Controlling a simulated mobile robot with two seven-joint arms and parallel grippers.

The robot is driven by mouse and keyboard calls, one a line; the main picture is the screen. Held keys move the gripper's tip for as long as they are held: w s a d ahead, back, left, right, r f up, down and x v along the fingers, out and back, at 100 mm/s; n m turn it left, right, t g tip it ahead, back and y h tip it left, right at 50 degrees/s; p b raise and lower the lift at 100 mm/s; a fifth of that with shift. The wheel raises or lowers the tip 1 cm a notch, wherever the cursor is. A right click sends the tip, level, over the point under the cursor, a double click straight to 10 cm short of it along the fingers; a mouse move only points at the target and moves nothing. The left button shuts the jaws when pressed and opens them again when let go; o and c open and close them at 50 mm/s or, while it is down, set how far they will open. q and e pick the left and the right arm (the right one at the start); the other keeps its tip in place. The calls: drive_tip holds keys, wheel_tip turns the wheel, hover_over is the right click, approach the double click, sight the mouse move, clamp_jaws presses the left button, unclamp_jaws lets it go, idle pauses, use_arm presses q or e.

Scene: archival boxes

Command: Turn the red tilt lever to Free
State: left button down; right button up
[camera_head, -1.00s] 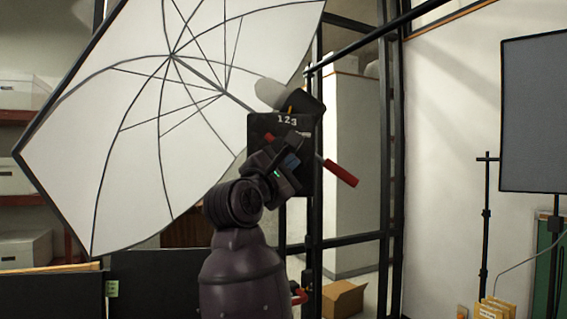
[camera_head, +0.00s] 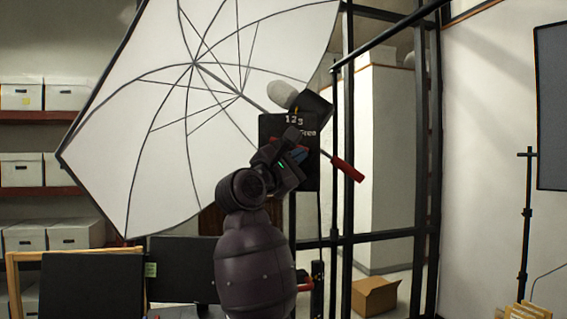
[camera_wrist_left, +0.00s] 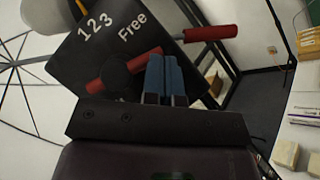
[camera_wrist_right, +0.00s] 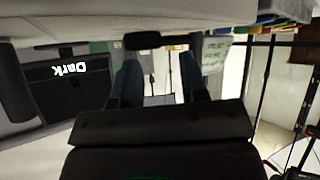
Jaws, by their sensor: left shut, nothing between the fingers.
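The black plate (camera_head: 306,180) of the stand head carries the white marks 1, 2, 3 and Free; it also fills the upper left wrist view (camera_wrist_left: 75,65). The red tilt lever (camera_wrist_left: 110,78) crosses this plate below the marks, slanting up to the right. Its right part passes close to my left fingers, and I cannot tell whether they touch. My left gripper (camera_wrist_left: 164,75) is shut and empty in front of the plate; the head view shows it (camera_head: 295,160) covering part of the lever. My right gripper (camera_wrist_right: 160,80) is open and empty, outside the head view.
A second red handle (camera_head: 348,171) sticks out at the right of the plate. A large white umbrella (camera_head: 150,130) spreads behind it. Black frame posts (camera_head: 347,200) and a cardboard box (camera_head: 375,296) stand to the right. A panel marked Dark (camera_wrist_right: 70,85) shows in the right wrist view.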

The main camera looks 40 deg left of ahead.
drive_tip(key=shift+d, duration=0.3)
drive_tip(key=shift+a, duration=0.25)
drive_tip(key=shift+f, duration=0.1)
use_arm(q)
drive_tip(key=d+b+v, duration=0.1)
drive_tip(key=b+v, duration=0.1)
drive_tip(key=v, duration=0.8)
drive_tip(key=shift+s+a, duration=0.4)
use_arm(e)
drive_tip(key=shift+w+f, duration=0.45)
drive_tip(key=shift+w, duration=0.05)
use_arm(q)
drive_tip(key=shift+s+f, duration=0.1)
use_arm(e)
drive_tip(key=shift+s, duration=0.1)
